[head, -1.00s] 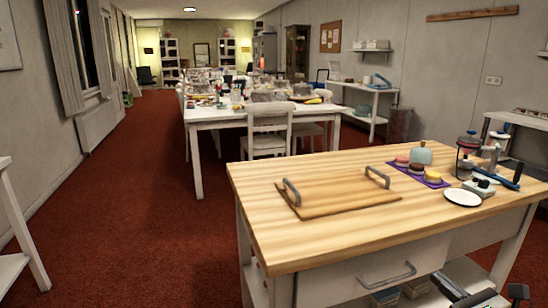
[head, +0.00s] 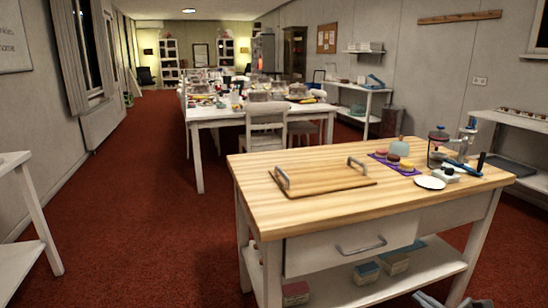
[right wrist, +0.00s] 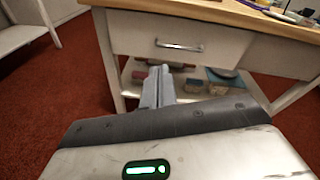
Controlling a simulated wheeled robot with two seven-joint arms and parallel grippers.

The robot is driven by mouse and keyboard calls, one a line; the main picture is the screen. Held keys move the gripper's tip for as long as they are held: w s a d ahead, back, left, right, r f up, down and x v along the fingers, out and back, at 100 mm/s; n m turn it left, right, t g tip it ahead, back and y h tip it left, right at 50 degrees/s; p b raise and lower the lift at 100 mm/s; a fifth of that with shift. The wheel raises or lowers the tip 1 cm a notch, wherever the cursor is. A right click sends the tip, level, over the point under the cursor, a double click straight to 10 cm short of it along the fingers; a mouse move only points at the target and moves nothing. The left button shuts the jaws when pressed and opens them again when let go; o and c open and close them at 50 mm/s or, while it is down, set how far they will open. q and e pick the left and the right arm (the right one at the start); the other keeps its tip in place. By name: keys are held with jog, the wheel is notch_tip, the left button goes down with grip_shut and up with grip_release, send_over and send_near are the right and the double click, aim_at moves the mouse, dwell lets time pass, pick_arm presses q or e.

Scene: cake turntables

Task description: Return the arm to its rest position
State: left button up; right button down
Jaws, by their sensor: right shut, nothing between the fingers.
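The right gripper shows in the right wrist view (right wrist: 158,86) as two grey fingers pressed together, with nothing between them. It points toward the lower shelf of the wooden-topped table (head: 320,220) and appears apart from it. The left gripper is not in view.
Boxes (head: 367,272) sit on the lower shelf. Red carpet (head: 150,220) is clear at left.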

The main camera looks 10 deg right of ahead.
jog(key=s+a+f+n+g+p, duration=0.1)
jog(key=s+a+f+n+g, duration=0.15)
jog(key=a+n, duration=0.4)
jog(key=s+a+f+n+g+p, duration=0.25)
jog(key=s+a+n, duration=0.2)
jog(key=n, duration=0.35)
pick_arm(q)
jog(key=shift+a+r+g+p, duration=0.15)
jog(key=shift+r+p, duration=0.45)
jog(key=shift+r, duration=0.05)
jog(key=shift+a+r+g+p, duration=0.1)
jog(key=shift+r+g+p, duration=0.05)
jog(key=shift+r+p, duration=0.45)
pick_arm(e)
jog(key=s+a+r+n, duration=0.1)
jog(key=s+a+n, duration=0.8)
jog(key=n, duration=0.8)
jog(key=a, duration=0.3)
jog(key=shift+r, duration=0.2)
jog(key=shift+s+a, duration=0.1)
